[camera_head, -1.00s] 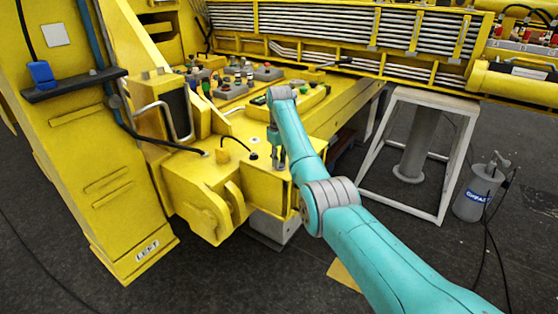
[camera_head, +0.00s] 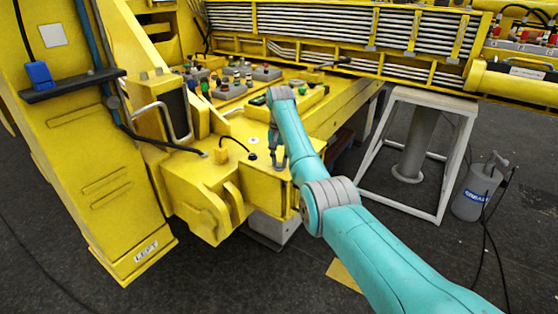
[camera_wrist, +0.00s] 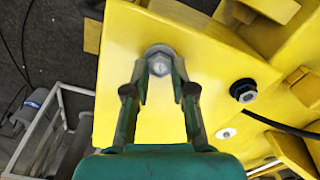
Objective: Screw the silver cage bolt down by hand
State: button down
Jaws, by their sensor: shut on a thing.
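The silver cage bolt (camera_wrist: 159,65) has a hex head and stands on a round washer on the yellow deck (camera_wrist: 120,60). In the wrist view my gripper (camera_wrist: 160,68) has one finger on each side of the bolt head and is shut on it. In the head view my gripper (camera_head: 278,158) points down at the front right corner of the yellow structure (camera_head: 195,185). The bolt is too small or hidden to make out there.
A dark hex bolt (camera_wrist: 243,90) and a pale round fitting (camera_wrist: 226,134) sit to the right on the deck, near a black cable (camera_wrist: 275,124). A white-framed stand (camera_head: 445,170) and a grey canister (camera_head: 476,192) stand on the floor to the right.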

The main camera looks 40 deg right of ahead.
jog(key=m, duration=0.5)
jog(key=shift+r+m, duration=0.15)
jog(key=shift+m, duration=0.15)
jog(key=m, duration=0.5)
jog(key=shift+s+m, duration=0.15)
jog(key=shift+m, duration=0.15)
jog(key=m, duration=0.5)
jog(key=shift+s+r, duration=0.1)
jog(key=m, duration=0.5)
jog(key=shift+a+r+m, duration=0.1)
jog(key=shift+m, duration=0.3)
jog(key=c, duration=1)
grip_release()
jog(key=shift+s, duration=0.1)
jog(key=shift+o, duration=0.2)
